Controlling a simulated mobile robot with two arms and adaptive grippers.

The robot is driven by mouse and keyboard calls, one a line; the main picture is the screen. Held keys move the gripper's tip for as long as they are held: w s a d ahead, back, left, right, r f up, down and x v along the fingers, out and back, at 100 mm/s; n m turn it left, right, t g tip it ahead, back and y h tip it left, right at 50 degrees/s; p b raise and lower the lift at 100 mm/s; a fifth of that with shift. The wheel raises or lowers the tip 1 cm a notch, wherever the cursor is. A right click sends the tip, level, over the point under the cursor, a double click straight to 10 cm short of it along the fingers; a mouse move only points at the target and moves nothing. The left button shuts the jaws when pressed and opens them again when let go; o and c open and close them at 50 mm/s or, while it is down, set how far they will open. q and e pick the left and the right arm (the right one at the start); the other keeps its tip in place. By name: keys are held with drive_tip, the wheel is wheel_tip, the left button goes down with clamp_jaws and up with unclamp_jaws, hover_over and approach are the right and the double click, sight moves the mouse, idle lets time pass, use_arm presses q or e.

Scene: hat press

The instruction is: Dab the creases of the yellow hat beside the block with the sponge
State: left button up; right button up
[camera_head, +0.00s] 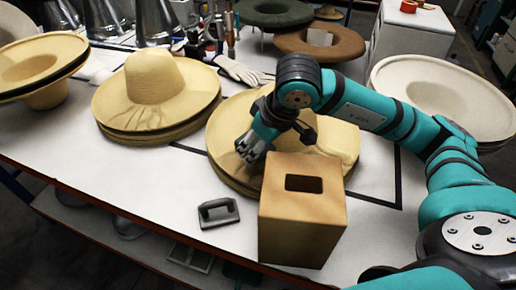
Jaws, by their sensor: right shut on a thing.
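The yellow hat (222,130) lies brim down on the table behind and left of the block. Its crown is mostly hidden by my right arm. The wooden block (300,220), a tan box with a rectangular slot in its top, stands at the table's front and covers part of the brim. My right gripper (247,156) points down at the left part of this hat, just behind the block. It is shut on the sponge, which is hardly visible between the fingers; I cannot tell whether it touches the felt. My left gripper is not in view.
A second yellow hat (155,85) with a creased brim lies to the left. A grey handled tool (218,212) lies left of the block. A cream hat (440,95) is at right, brown (320,42) and dark green (272,12) hats behind. The front left table is clear.

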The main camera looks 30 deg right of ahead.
drive_tip(key=shift+r+p, duration=2.45)
drive_tip(key=shift+r, duration=2.3)
drive_tip(key=shift+f, duration=0.1)
